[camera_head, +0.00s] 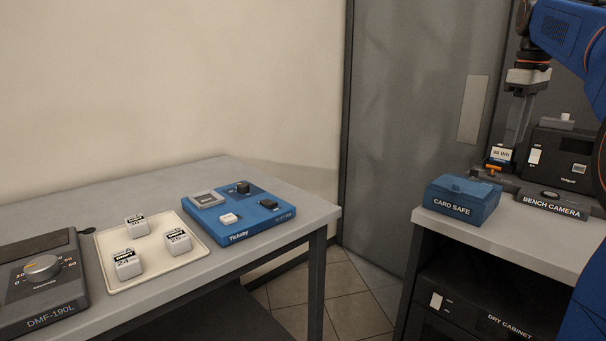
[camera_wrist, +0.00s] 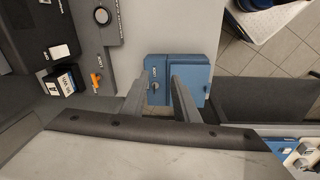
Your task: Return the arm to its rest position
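My blue arm comes in at the upper right of the head view. My gripper (camera_head: 515,140) hangs down over the back of the right-hand bench, beside the battery marked 98 Wh (camera_head: 501,154). In the wrist view my gripper (camera_wrist: 160,84) shows two grey fingers with a clear gap between them. It is open and holds nothing. The blue card safe (camera_head: 462,198) shows beyond the fingertips in the wrist view (camera_wrist: 158,65). How high the fingertips are above the bench is hard to tell.
The bench camera (camera_head: 566,160) stands right of my gripper. An orange lever (camera_head: 493,169) is by the battery. A dry cabinet (camera_head: 490,300) sits below. The left table holds a blue panel (camera_head: 240,234), a cream tray (camera_head: 112,284) with white blocks, and a grey dial unit (camera_head: 40,300). Floor shows between.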

